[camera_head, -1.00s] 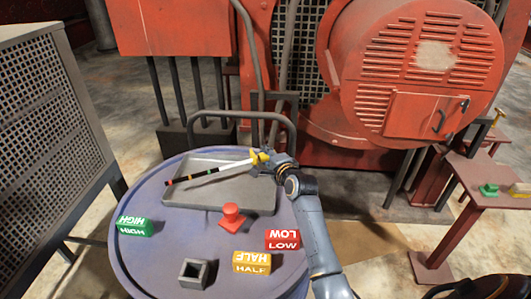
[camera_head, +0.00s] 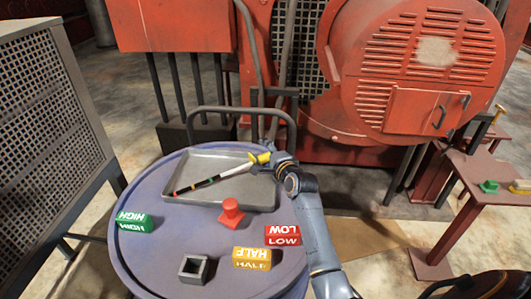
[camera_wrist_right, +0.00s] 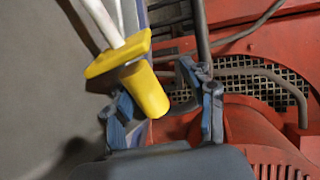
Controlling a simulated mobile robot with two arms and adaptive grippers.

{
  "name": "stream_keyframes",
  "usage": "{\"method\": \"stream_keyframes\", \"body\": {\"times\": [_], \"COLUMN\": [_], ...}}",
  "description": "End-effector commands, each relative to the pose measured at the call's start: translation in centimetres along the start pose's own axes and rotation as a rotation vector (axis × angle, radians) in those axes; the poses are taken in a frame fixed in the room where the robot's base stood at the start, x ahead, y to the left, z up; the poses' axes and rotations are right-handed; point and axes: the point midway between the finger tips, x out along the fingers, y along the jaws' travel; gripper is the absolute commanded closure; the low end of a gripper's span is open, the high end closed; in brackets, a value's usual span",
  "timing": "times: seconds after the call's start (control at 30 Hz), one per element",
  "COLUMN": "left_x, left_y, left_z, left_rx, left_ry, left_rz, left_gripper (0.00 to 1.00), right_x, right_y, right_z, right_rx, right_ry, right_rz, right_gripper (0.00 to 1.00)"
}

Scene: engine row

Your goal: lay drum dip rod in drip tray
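The dip rod (camera_head: 212,180) has a white shaft, a dark banded end and a yellow handle. In the head view it lies slantwise over the grey drip tray (camera_head: 212,203) on the round drum top. Its banded end is low in the tray and its handle is at the tray's back right rim. My right gripper (camera_head: 272,158) is at the handle. In the right wrist view the yellow handle (camera_wrist_right: 146,88) is near the left finger of my right gripper (camera_wrist_right: 165,105), whose fingers stand apart. My left gripper is not in view.
On the drum top (camera_head: 150,255) are a green HIGH block (camera_head: 134,222), a red LOW block (camera_head: 283,235), a yellow HALF block (camera_head: 252,258), a red knobbed piece (camera_head: 231,214) and a grey square socket (camera_head: 194,269). A red side table (camera_head: 480,172) stands right.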

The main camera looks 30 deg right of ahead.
Motion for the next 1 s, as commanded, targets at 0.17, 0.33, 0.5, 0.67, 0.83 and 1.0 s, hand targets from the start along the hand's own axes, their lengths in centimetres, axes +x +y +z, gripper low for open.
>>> {"method": "stream_keyframes", "body": {"times": [0.17,0.33,0.5,0.67,0.83,1.0], "left_x": [0.0,0.0,0.0,0.0,0.0,0.0], "left_y": [0.0,-0.1,-0.1,-0.1,0.0,0.0], "left_z": [0.0,-0.1,-0.2,-0.2,-0.2,-0.2], "left_rx": [0.0,0.0,0.0,0.0,0.0,0.0], "left_ry": [0.001,0.002,0.003,0.003,0.003,0.003], "left_rz": [0.0,-0.001,-0.001,-0.001,-0.001,-0.001], "left_gripper": [0.6,0.6,0.6,0.6,0.6,0.6], "right_x": [-0.4,-1.2,-1.9,-2.2,-2.3,-2.3], "right_y": [-2.0,-5.4,-8.2,-9.5,-9.8,-9.7], "right_z": [0.1,0.0,0.1,0.0,0.0,0.0], "right_rx": [0.001,0.001,0.002,0.001,0.001,0.001], "right_ry": [0.0,0.001,0.0,0.0,0.0,0.0], "right_rz": [-0.008,-0.009,-0.007,-0.004,-0.002,-0.002], "right_gripper": [0.48,0.48,0.48,0.48,0.48,0.48]}}
